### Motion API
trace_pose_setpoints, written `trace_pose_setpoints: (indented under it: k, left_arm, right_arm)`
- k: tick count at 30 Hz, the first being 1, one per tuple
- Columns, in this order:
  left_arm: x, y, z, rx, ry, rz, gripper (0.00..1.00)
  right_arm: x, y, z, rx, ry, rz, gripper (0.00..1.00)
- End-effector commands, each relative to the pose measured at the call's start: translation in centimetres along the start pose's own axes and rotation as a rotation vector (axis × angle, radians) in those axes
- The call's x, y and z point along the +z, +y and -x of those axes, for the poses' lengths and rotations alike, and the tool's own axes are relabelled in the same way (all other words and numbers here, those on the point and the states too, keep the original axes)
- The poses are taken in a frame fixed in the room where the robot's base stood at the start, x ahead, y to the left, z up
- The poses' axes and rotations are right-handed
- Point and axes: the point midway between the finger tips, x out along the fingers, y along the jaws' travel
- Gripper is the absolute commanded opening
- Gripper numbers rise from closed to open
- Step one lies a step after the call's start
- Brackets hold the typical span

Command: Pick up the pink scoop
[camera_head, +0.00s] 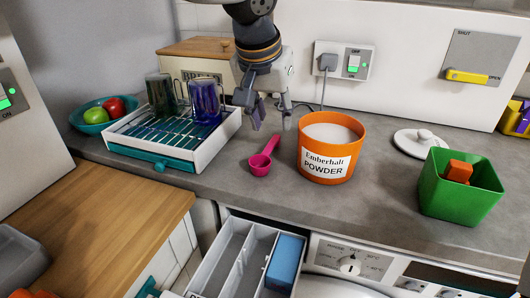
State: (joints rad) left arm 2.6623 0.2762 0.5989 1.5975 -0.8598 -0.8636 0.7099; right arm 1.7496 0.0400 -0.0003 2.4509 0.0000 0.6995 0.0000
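The pink scoop (261,164) lies on the grey counter, its bowl toward the front and its handle pointing back and slightly right. My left gripper (271,122) points down above and behind the scoop. Its fingers are apart with nothing between them, and the scoop is clear of them. My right gripper is not in view.
An orange tub of white powder (331,147) stands just right of the scoop. A rack (207,150) with two glasses stands to the left. A white lid (420,143) and a green bin (459,190) are further right. An open divided drawer (238,260) is below the counter.

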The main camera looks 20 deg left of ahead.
Motion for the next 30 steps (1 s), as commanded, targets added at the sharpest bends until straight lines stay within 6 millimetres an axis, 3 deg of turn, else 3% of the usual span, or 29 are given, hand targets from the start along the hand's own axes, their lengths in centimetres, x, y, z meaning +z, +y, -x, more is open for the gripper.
trace_pose_setpoints:
  k: [1, 5, 12, 20, 25, 30]
  left_arm:
    - [0.2, -0.1, -1.5, 0.001, -0.013, 0.000, 0.37]
    - [0.3, -0.2, -2.9, 0.001, -0.011, 0.001, 0.37]
    - [0.9, -0.8, -7.2, 0.001, -0.009, 0.002, 0.37]
    - [0.7, -0.8, -7.3, 0.000, -0.002, 0.002, 0.37]
    - [0.7, -0.8, -7.3, 0.000, -0.003, 0.002, 0.00]
    - [0.7, -0.8, -7.3, 0.000, -0.003, 0.002, 0.00]
  right_arm:
    - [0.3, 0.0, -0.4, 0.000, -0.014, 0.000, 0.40]
    - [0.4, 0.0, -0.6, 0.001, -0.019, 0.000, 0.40]
    - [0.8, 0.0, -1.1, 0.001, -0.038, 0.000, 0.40]
    - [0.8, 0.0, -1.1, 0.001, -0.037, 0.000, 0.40]
    - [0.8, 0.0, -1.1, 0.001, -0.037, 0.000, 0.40]
    - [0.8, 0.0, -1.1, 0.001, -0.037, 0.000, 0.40]
